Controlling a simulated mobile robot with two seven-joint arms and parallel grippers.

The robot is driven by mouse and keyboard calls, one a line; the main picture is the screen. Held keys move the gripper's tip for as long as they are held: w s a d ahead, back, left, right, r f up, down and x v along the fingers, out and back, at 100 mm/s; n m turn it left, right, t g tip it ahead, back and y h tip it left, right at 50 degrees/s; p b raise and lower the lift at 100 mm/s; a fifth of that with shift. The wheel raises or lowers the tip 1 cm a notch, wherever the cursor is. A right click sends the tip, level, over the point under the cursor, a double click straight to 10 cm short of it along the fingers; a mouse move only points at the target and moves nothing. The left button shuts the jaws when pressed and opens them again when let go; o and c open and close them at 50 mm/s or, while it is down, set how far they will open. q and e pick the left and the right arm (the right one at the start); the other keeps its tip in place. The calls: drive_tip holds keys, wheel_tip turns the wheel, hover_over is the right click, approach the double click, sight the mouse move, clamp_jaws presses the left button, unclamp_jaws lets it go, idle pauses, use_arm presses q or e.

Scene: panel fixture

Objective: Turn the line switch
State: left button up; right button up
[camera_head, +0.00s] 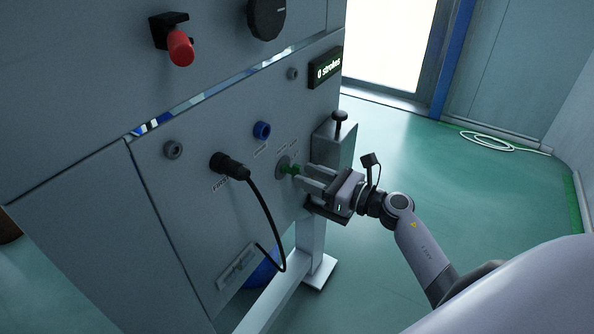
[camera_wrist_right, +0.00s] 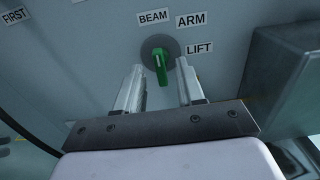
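The line switch (camera_wrist_right: 161,66) is a green handle on a round grey base on the panel (camera_head: 200,205). It also shows in the head view (camera_head: 293,169). Labels BEAM, ARM and LIFT sit around it in the right wrist view. The handle stands nearly upright there; which label it marks I cannot tell. My right gripper (camera_head: 301,176) faces the panel at the switch. Its two fingers are apart, one on each side of the handle, with gaps visible in the right wrist view (camera_wrist_right: 160,78). My left gripper is out of view.
A black plug (camera_head: 229,166) labelled FIRST with a hanging cable is left of the switch. A blue round fitting (camera_head: 262,130) is above left. A grey box (camera_head: 334,146) with a black knob juts out at right. A display (camera_head: 327,68) reads "0 strokes".

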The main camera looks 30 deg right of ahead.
sight(300, 173)
drive_tip(key=shift+x, duration=1.85)
clamp_jaws()
